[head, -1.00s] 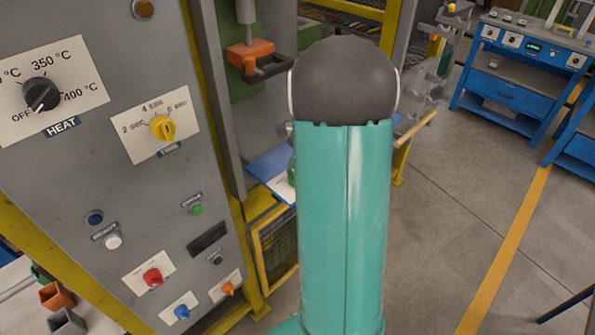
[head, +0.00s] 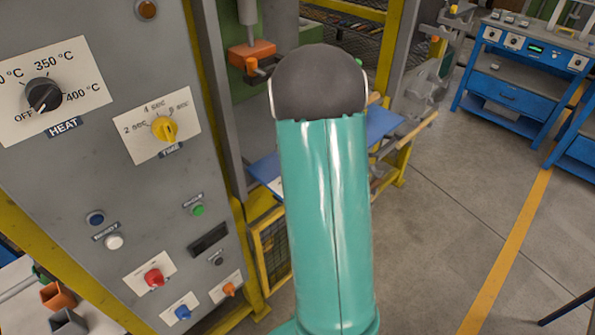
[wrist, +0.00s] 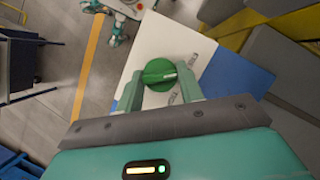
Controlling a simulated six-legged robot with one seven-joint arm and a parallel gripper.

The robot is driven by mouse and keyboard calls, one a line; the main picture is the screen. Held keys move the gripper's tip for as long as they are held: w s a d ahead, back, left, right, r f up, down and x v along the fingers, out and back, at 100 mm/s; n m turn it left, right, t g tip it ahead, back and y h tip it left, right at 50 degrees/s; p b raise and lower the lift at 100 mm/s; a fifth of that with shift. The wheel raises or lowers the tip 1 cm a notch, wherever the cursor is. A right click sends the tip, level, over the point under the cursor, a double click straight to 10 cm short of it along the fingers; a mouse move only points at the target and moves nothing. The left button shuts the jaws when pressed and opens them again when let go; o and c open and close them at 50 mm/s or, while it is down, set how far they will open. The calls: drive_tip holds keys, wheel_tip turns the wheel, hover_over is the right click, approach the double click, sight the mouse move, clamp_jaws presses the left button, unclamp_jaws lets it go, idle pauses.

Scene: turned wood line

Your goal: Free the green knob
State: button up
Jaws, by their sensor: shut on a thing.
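The green knob (wrist: 160,75) is a round dial with a raised grip bar and a small light mark. In the wrist view it sits over a white plate (wrist: 155,40) that has dark printing, partly covered. My gripper (wrist: 159,72) has one finger on each side of the knob and is shut on it. In the head view my arm hides the knob and the gripper.
A blue board (head: 383,127) lies beside and behind my arm. A grey control panel (head: 75,185) with dials and buttons stands at left, and an orange clamp (head: 250,53) hangs above. Open floor (head: 440,220) lies at right, before a blue workbench (head: 515,90).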

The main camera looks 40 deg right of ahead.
drive_tip(key=shift+n+g, duration=0.3)
drive_tip(key=shift+n, duration=0.5)
drive_tip(key=shift+h, duration=0.3)
drive_tip(key=o, duration=1)
drive_tip(key=v, duration=1.4)
